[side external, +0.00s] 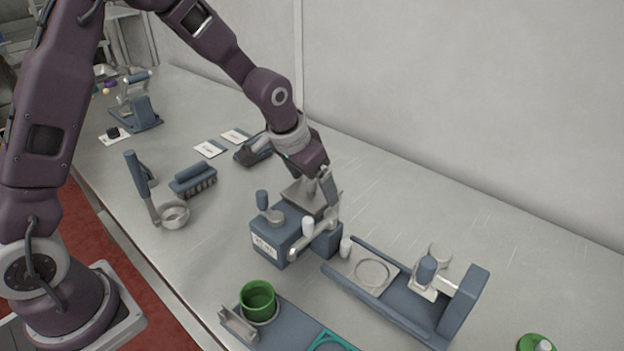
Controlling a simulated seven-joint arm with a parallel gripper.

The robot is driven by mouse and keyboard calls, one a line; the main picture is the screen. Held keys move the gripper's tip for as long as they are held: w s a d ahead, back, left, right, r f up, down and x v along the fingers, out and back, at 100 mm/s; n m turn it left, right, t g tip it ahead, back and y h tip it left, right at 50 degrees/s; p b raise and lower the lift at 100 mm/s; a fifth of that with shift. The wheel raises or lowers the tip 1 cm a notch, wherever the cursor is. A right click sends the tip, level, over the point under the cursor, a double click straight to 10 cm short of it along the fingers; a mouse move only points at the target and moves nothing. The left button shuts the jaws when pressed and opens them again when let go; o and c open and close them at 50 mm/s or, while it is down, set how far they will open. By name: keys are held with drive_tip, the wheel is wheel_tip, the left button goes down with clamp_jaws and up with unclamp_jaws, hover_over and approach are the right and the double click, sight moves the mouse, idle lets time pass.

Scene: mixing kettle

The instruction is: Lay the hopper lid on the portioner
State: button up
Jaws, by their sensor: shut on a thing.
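The portioner (268,241) is a blue-grey box with a white label on its front, standing on the table in the middle. A pale metal hopper-like piece (299,193) sits over its top, just under my gripper. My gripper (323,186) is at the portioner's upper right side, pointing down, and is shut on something. The held thing is mostly hidden by the fingers and wrist; I take it to be the hopper lid, but cannot tell whether it touches the portioner. A pale bar with a white knob (308,226) crosses the portioner's right front.
A blue-grey railed device (464,306) stands close on the right. A green cup (258,298) stands on a tray in front. A brush (193,180), a handled ring tool (173,214) and white cards (210,149) lie left. The wall rises behind; the back right table is clear.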

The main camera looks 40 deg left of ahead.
sight(303, 197)
drive_tip(key=shift+f, duration=0.2)
drive_tip(key=o, duration=1.5)
drive_tip(key=shift+c, duration=0.8)
drive_tip(key=shift+v, duration=3.5)
